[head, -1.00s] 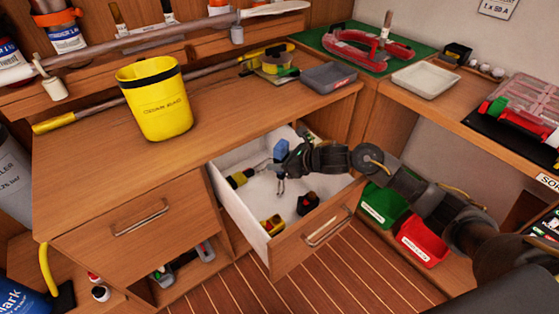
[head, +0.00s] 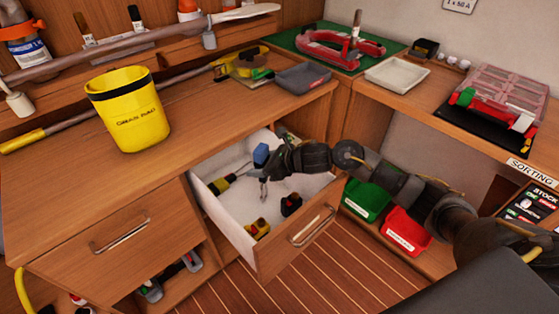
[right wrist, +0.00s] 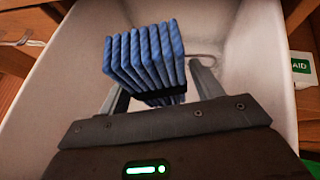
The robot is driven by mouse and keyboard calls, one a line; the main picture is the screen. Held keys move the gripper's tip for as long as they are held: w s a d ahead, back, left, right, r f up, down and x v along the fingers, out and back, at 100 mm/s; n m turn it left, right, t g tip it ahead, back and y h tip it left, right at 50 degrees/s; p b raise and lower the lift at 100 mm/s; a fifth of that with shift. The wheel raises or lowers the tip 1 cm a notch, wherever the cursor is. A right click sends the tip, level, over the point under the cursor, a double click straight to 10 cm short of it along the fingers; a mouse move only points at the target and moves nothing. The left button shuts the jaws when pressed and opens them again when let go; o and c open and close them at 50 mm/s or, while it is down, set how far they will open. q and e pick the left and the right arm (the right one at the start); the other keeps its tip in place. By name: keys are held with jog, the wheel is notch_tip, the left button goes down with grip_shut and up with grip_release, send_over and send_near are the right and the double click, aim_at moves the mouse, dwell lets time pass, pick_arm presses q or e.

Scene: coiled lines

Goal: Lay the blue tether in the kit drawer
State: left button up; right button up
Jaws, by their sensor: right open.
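The blue tether (head: 261,155) is a neat bundle of blue cord loops. It is over the white-lined open kit drawer (head: 228,221), by my right gripper (head: 258,175). That gripper reaches down into the drawer from the right and is open. In the right wrist view the tether (right wrist: 146,60) stands between and in front of the spread fingers, with a dark band around its lower part. The drawer's pale interior (right wrist: 246,60) lies behind it. I cannot tell whether the tether touches the drawer floor. My left gripper is not in view.
The drawer also holds a yellow-and-black item (head: 220,184), another yellow item (head: 258,229) and a dark red item (head: 291,204). A yellow bucket (head: 130,115) stands on the bench. Green (head: 366,200) and red (head: 405,232) bins sit right of the drawer.

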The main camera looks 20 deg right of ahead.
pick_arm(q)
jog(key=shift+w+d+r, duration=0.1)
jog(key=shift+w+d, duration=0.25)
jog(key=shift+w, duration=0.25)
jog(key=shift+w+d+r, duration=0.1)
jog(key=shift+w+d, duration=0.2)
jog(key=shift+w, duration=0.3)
pick_arm(e)
jog(key=v, duration=1.1)
jog(key=shift+r, duration=0.15)
jog(key=shift+s+d, duration=0.1)
jog(key=shift+d, duration=0.05)
